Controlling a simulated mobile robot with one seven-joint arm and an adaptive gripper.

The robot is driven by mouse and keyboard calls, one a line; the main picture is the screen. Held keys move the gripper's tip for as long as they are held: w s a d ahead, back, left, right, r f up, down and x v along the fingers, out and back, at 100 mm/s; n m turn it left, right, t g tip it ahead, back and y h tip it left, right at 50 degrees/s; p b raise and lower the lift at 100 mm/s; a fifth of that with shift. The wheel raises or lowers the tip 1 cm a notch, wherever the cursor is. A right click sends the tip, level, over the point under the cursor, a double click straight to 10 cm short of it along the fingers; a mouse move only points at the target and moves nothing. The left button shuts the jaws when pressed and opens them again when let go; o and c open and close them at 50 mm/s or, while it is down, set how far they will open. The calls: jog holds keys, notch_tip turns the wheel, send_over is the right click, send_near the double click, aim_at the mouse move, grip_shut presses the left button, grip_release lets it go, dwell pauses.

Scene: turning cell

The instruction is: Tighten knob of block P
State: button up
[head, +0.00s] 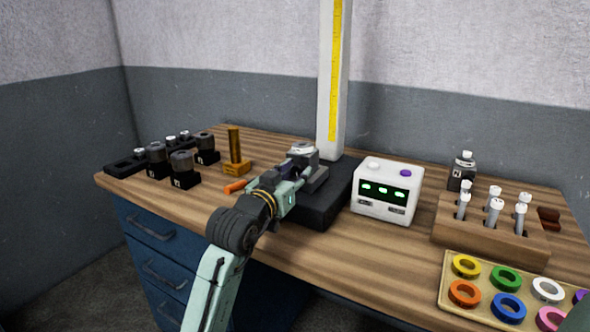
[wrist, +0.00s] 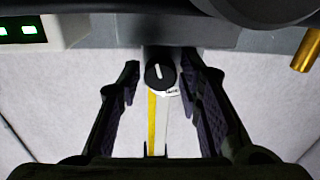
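In the wrist view a round black knob (wrist: 159,77) with a white pointer line faces me, on a grey body. Part of a small white label shows beside it, too small to read. My gripper (wrist: 160,72) is open, with one finger on each side of the knob and a gap on both sides. In the head view my gripper (head: 298,187) is at the grey block (head: 318,181) on the black base (head: 333,201) of the column. The knob is hidden there. I cannot read a letter P on any block.
A white column (head: 333,80) with a yellow scale rises behind. A white box (head: 387,190) with green displays stands right of the base. A brass post (head: 235,146) and several black blocks are left. A vial rack (head: 490,232) and a ring tray (head: 450,295) are right.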

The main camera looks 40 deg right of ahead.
jog(key=shift+c, duration=0.5)
grip_shut()
jog(key=shift+f+m+b, duration=0.25)
jog(key=shift+m+b, duration=0.15)
jog(key=shift+b, duration=0.3)
jog(key=shift+m+b, duration=0.65)
jog(key=shift+m, duration=0.25)
jog(key=shift+r, duration=0.2)
jog(key=shift+o, duration=0.5)
grip_release()
